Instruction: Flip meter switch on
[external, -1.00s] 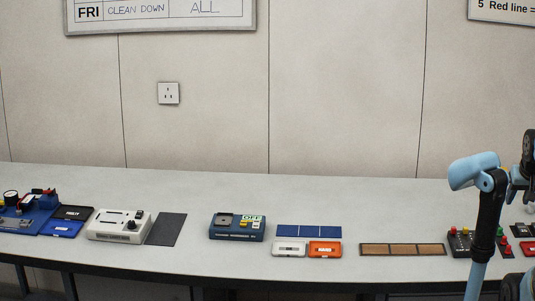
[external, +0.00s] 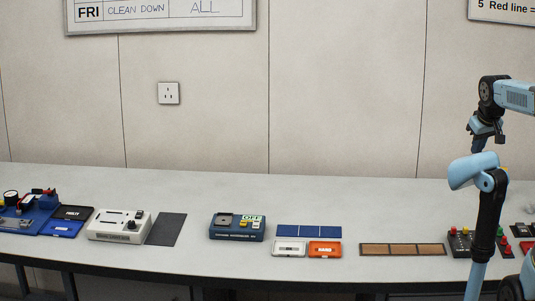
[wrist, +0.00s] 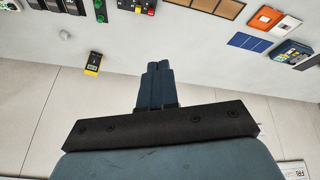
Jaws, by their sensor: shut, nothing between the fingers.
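A small yellow and black device (wrist: 93,62), which looks like a hand meter, lies on the bench near the wall in the wrist view. Its switch is too small to make out. In the external view its place is mostly hidden behind my arm. My gripper (wrist: 158,66) is shut and empty, its fingers side by side, with the device beyond and to the left of the fingertips in the wrist view. In the external view my gripper (external: 479,146) hangs above the right part of the bench, apart from everything.
The bench (external: 330,195) holds a blue unit (external: 237,227), a cream unit (external: 119,226), an orange case (external: 325,249), a brown strip (external: 402,249) and a button box (external: 461,242).

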